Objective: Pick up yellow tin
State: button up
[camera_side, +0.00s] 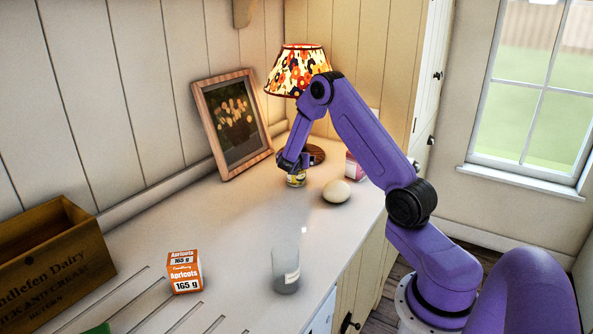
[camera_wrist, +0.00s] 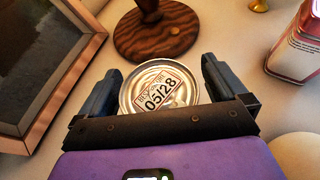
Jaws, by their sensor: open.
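The yellow tin (camera_side: 296,180) stands upright on the counter in the side view, with my gripper (camera_side: 295,168) right over it. In the wrist view the tin's round silver lid (camera_wrist: 158,90) shows a label with "05/28". My gripper (camera_wrist: 158,88) is open there, one finger to the left of the lid and one to the right. A small gap shows on the left; the right finger is close to the rim. The tin's near edge is hidden behind my gripper's body. I cannot tell whether the fingers touch the tin.
The lamp's wooden base (camera_wrist: 155,30) stands just beyond the tin. A framed picture (camera_side: 232,122) leans on the wall to the left. A pale round object (camera_side: 336,191) and a pink carton (camera_side: 353,167) are close by on the right. An apricots box (camera_side: 185,272), glass jar (camera_side: 286,270) and wooden crate (camera_side: 50,262) stand nearer.

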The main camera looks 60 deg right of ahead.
jog(key=c, duration=1.3)
jog(key=shift+r, duration=0.15)
